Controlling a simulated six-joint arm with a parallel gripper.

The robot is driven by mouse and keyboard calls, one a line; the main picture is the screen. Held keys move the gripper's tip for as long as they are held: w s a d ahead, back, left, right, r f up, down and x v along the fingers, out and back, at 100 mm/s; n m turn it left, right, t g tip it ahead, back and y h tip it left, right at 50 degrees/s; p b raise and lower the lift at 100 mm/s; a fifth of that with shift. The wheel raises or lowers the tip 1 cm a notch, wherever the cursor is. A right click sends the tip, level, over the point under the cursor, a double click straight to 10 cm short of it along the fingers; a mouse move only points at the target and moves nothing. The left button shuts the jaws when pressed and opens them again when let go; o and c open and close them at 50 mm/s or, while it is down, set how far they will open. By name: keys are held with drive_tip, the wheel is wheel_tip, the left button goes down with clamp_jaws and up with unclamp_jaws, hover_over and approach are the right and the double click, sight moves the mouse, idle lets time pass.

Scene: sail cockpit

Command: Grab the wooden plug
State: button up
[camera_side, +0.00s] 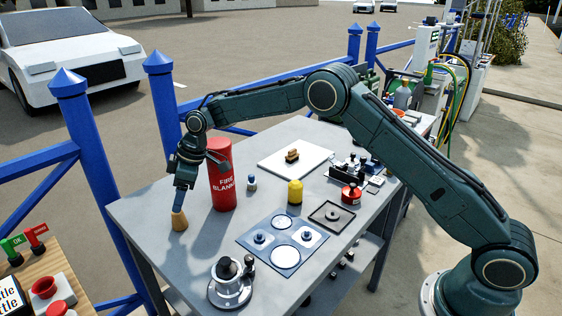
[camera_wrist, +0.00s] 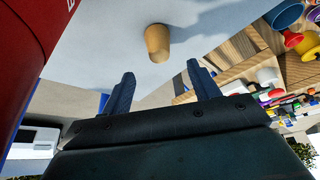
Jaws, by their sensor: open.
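The wooden plug (camera_side: 179,221) is a small tan tapered piece on the grey table (camera_side: 190,262), near its left edge. My gripper (camera_side: 178,204) points down just above it in the side view. In the wrist view my gripper (camera_wrist: 160,70) has its two blue-grey fingers apart with nothing between them. The plug (camera_wrist: 157,42) shows just beyond the fingertips, roughly centred on the gap.
A red fire blanket cylinder (camera_side: 221,175) stands close to the right of my gripper. A yellow cylinder (camera_side: 295,191), a blue-and-white plate with several round parts (camera_side: 253,251) and a chrome fitting (camera_side: 229,292) are farther right and in front. Blue fence posts (camera_side: 163,105) stand behind.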

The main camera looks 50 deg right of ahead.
drive_tip(key=shift+s+d+x, duration=0.1)
drive_tip(key=shift+x, duration=1.5)
drive_tip(key=shift+s+d+x, duration=0.1)
drive_tip(key=shift+d+x, duration=0.05)
drive_tip(key=shift+x, duration=1.45)
drive_tip(key=shift+f, duration=0.15)
drive_tip(key=c, duration=1.1)
drive_tip(key=shift+o, duration=0.2)
drive_tip(key=shift+r, duration=5.05)
